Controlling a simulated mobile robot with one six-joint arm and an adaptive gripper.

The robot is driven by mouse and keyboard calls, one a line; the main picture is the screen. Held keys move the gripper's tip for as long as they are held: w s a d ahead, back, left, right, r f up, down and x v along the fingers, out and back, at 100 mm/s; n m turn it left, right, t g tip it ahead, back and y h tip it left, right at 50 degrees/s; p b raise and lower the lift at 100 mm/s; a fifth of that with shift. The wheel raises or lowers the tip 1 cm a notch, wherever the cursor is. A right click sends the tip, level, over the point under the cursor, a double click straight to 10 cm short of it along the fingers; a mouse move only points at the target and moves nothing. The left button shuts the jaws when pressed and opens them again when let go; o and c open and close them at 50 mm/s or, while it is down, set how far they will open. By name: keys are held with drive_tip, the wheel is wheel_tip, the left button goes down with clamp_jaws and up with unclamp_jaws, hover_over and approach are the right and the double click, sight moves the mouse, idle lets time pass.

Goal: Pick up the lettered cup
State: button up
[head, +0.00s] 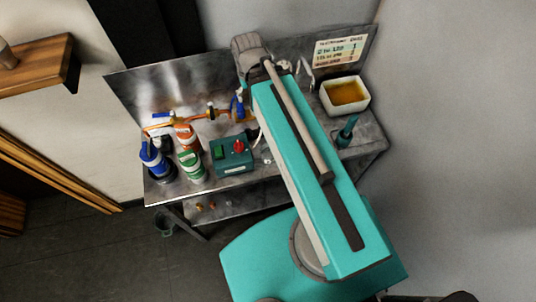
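No cup with readable letters can be made out. Three label-bearing containers stand close together at the left of the metal bench (265,178): a blue and white one (155,158), an orange and white one (187,138) and a green and white one (191,165). Their print is too small to read. A small dark see-through vessel (165,224) shows low at the bench's left leg; I cannot tell if it bears letters. My teal body covers the middle and front of the view. My gripper cannot be made out.
A green box with a red knob (233,154) stands right of the containers, with orange piping (205,116) behind. A white basin of amber liquid (345,95) and a dark teal item (346,132) are at right. A wooden shelf (38,66) juts from the left wall.

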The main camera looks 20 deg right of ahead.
wheel_tip(320, 180, down, 5)
drive_tip(key=b, duration=0.5)
idle(0.3)
